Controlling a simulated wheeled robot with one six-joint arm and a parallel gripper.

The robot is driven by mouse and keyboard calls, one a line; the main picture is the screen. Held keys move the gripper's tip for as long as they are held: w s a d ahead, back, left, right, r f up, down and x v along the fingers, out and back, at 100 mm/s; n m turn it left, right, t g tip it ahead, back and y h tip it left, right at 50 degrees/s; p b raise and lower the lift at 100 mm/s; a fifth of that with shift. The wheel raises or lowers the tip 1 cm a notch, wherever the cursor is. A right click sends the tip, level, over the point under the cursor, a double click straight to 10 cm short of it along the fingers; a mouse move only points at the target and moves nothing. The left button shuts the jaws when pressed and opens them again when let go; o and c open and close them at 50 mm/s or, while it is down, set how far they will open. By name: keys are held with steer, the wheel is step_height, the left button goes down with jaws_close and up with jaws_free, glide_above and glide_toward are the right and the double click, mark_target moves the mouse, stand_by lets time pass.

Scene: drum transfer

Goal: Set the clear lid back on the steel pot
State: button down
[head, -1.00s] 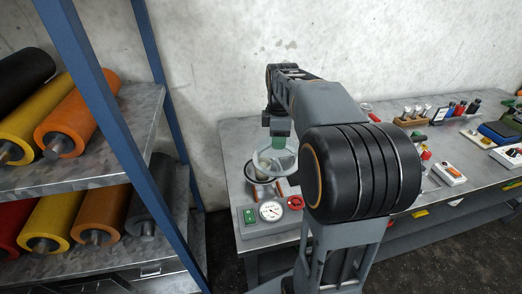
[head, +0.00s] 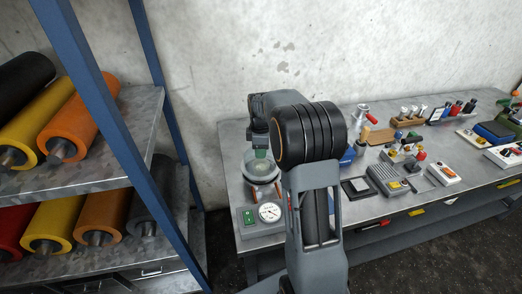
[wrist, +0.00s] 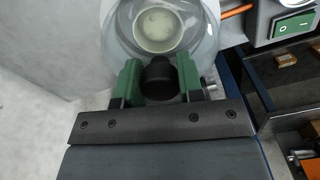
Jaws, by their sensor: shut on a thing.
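My gripper (head: 261,152) points down at the left end of the bench, over the steel pot (head: 263,179). Its green fingers (wrist: 159,80) are shut on the black knob (wrist: 158,72) of the clear lid (head: 256,164). In the wrist view the clear lid (wrist: 112,38) spreads out beyond the fingers, and a pale round vessel or inner part shows through it. The lid is over the pot in the head view. I cannot tell whether its rim touches the pot. Much of the pot is hidden under the lid.
A gauge (head: 269,212) and a green switch (head: 249,217) stand just in front of the pot. A blue-posted rack with coloured rollers (head: 75,125) is close on the left. Tools and small boxes crowd the bench (head: 352,211) to the right.

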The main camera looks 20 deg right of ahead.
steer(key=shift+f, duration=0.35)
steer(key=shift+f, duration=0.1)
steer(key=shift+f+b, duration=0.35)
steer(key=shift+f, duration=0.05)
steer(key=shift+f, duration=0.15)
steer(key=c, duration=0.8)
jaws_free()
steer(key=shift+o, duration=0.2)
